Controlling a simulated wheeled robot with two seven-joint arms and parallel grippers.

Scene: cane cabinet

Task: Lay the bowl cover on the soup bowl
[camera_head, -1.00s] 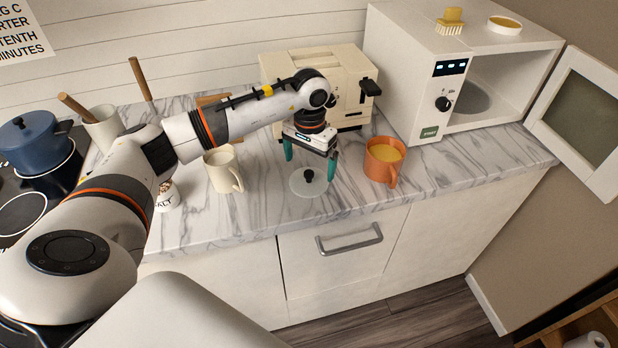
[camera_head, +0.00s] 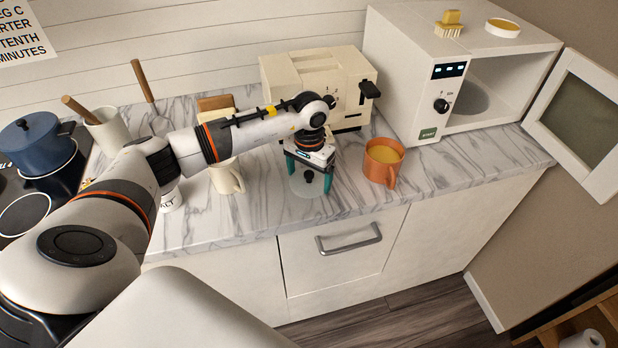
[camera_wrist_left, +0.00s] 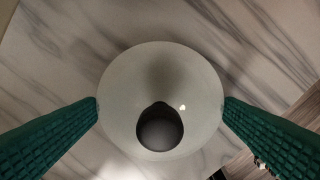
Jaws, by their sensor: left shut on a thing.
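The bowl cover (camera_head: 304,190) is a round, clear disc with a black knob, at the front of the marble counter. My left gripper (camera_head: 309,179) points down over it. In the left wrist view the cover (camera_wrist_left: 160,75) lies between the two green fingers, which are shut on its opposite rims. I cannot tell whether it still touches the counter. An orange handled vessel with yellow contents (camera_head: 383,160), which looks like the soup bowl, stands upright to the right of the gripper, apart from it. My right gripper is not in view.
A cream toaster-like appliance (camera_head: 312,75) stands behind the gripper. A white microwave (camera_head: 405,85) with its door open is at the right. A cream mug (camera_head: 228,178) stands left of the cover, partly behind my arm. The counter between cover and orange vessel is clear.

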